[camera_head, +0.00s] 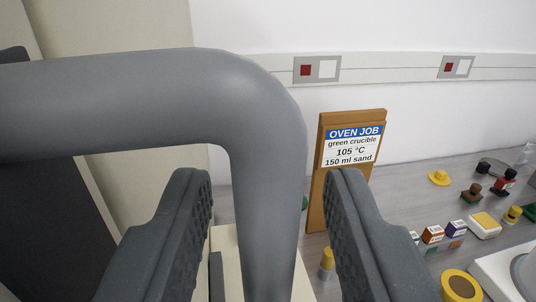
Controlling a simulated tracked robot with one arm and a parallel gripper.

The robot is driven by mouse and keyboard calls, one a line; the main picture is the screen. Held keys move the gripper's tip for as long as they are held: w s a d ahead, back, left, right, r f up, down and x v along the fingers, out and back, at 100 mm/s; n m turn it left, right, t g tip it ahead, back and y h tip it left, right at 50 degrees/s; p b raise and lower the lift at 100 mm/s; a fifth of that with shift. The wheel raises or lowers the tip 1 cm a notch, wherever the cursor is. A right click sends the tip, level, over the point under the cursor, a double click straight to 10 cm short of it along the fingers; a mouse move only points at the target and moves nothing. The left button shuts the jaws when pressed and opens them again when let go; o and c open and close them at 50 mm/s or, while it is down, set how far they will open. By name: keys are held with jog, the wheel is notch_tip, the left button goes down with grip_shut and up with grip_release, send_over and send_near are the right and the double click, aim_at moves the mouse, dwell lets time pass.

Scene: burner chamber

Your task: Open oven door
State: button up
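A thick grey bent handle (265,150) fills the middle of the view. It runs in from the left edge and bends down between my fingers. The beige and dark front behind it at left looks like the oven door (110,25), partly hidden by the handle and my left finger. Whether the door is ajar cannot be told. My gripper (269,178) is open, with one dark ridged finger on each side of the handle's downward part. A gap shows on both sides, so the fingers appear apart from it.
A wooden sign (347,150) reading "OVEN JOB, green crucible, 105 °C, 150 ml sand" stands behind my right finger. Several small items, including a yellow hat-shaped piece (440,178), lie on the grey bench (400,190) at right. Wall sockets (317,69) line the white wall.

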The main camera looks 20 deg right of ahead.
jog(key=shift+w+d+r, duration=0.15)
jog(key=shift+w, duration=0.25)
grip_shut()
jog(key=shift+s, duration=0.1)
